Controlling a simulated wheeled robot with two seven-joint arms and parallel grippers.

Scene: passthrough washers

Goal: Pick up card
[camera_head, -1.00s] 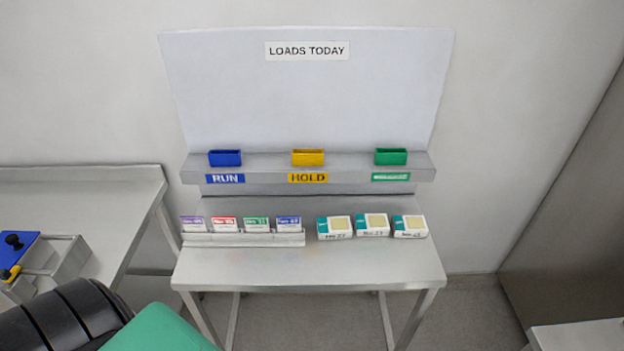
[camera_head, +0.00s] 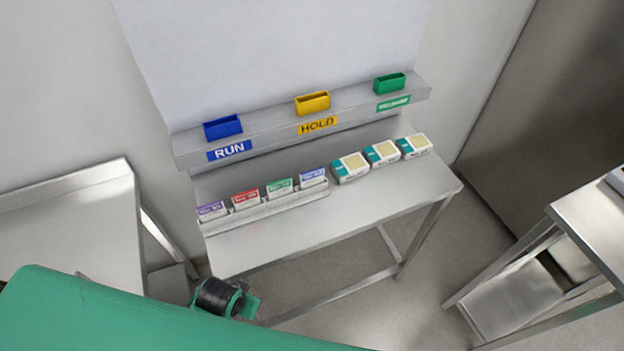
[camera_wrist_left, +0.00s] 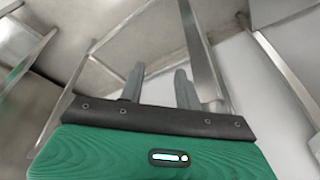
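Several cards stand in a rack (camera_head: 265,213) on the left part of the steel table: a purple-topped card (camera_head: 211,211), a red-topped card (camera_head: 245,200), a green-topped card (camera_head: 280,188) and a blue-topped card (camera_head: 313,178). Their small print is too blurred to read. My left gripper (camera_wrist_left: 158,82) shows in the left wrist view with its two grey fingers apart and nothing between them. In the head view my left arm crosses the bottom, below the table's front edge and apart from the cards; its fingers cannot be made out there. My right gripper is not in view.
Three white-and-teal boxes (camera_head: 383,152) stand right of the rack. Behind, a shelf (camera_head: 275,140) carries a blue holder (camera_head: 223,126) marked RUN, a yellow holder (camera_head: 313,103) marked HOLD and a green holder (camera_head: 389,83). The tabletop front (camera_head: 330,226) is clear. Other steel tables stand left and right.

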